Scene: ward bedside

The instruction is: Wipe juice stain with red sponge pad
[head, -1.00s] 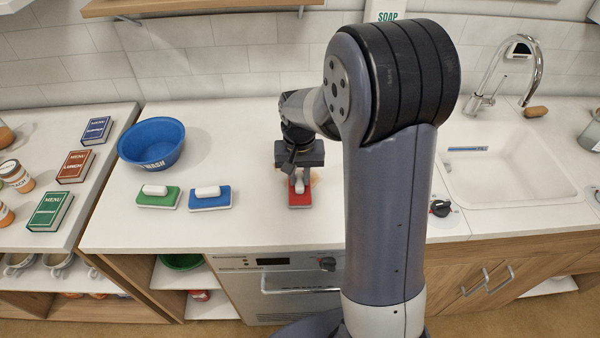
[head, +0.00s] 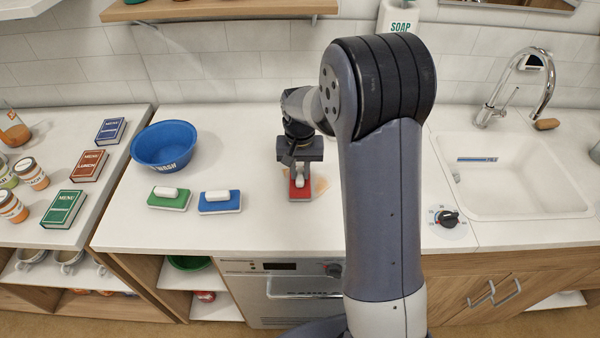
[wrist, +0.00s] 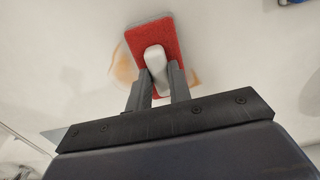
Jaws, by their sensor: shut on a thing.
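The red sponge pad (head: 300,190) with a white handle lies flat at the counter's surface, in the middle of the head view. My gripper (head: 299,172) is shut on its white handle from above. In the wrist view the red pad (wrist: 169,40) is tilted slightly, with my gripper's fingers (wrist: 160,72) on both sides of the handle. The juice stain (head: 318,185) is a faint orange-brown patch, partly under and beside the pad. In the wrist view the stain (wrist: 123,66) shows at the pad's left edge, and a little shows at its right.
A green sponge pad (head: 170,203) and a blue sponge pad (head: 222,207) lie to the left on the counter (head: 260,235). A blue wash bowl (head: 164,146) stands behind them. The sink (head: 510,180) is at right, with a stove-like knob (head: 448,218) before it. Counter around the stain is clear.

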